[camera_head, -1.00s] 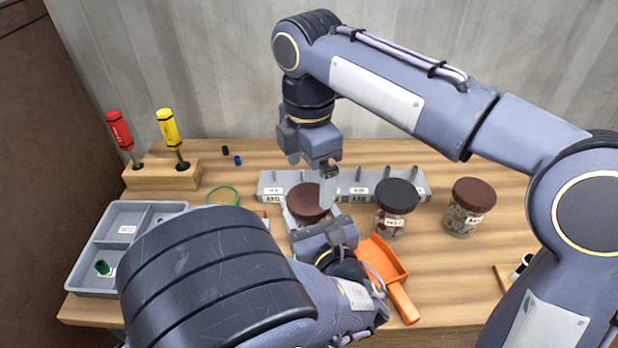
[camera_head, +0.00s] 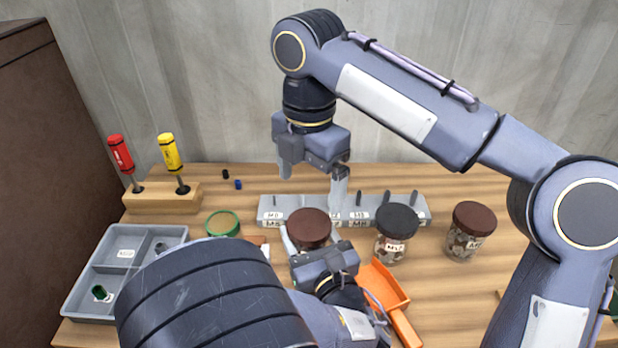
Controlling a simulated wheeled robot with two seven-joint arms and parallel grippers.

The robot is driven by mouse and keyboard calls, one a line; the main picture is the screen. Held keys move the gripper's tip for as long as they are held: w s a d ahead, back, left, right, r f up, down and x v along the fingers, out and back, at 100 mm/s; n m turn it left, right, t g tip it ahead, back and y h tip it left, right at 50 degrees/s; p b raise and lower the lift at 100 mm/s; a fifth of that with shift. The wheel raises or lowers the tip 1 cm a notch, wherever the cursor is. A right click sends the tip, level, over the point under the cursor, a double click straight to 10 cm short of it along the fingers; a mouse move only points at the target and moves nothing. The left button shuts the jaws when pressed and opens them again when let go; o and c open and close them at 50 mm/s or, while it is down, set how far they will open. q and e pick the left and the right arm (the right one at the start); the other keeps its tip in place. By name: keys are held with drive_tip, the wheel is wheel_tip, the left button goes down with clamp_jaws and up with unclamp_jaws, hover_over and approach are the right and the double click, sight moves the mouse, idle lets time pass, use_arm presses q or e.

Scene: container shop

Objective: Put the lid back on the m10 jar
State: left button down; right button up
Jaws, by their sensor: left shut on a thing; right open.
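A jar with a brown lid (camera_head: 309,224) stands in front of the grey rack. The lid sits on its top; I cannot tell how tight it is. My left gripper (camera_head: 308,243) is shut around the jar's body from the front. The jar's label is hidden, so I cannot read whether it is the m10 jar. My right gripper (camera_head: 312,178) is open and empty above and slightly behind the lid, fingers pointing down and apart from it.
A black-lidded jar (camera_head: 396,222) and another brown-lidded jar (camera_head: 472,219) stand to the right. An orange dustpan (camera_head: 386,288) lies in front. The labelled grey rack (camera_head: 415,212) is behind. At left are a green ring-like piece (camera_head: 222,224), a grey tray (camera_head: 78,275) and a screwdriver block (camera_head: 150,202).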

sight(309, 223)
drive_tip(key=shift+f, duration=0.1)
drive_tip(key=shift+f, duration=3.9)
drive_tip(key=shift+c, duration=0.4)
drive_tip(key=c, duration=0.9)
drive_tip(key=m, duration=0.3)
drive_tip(key=shift+c, duration=0.2)
drive_tip(key=o, duration=1.1)
drive_tip(key=shift+c, duration=0.2)
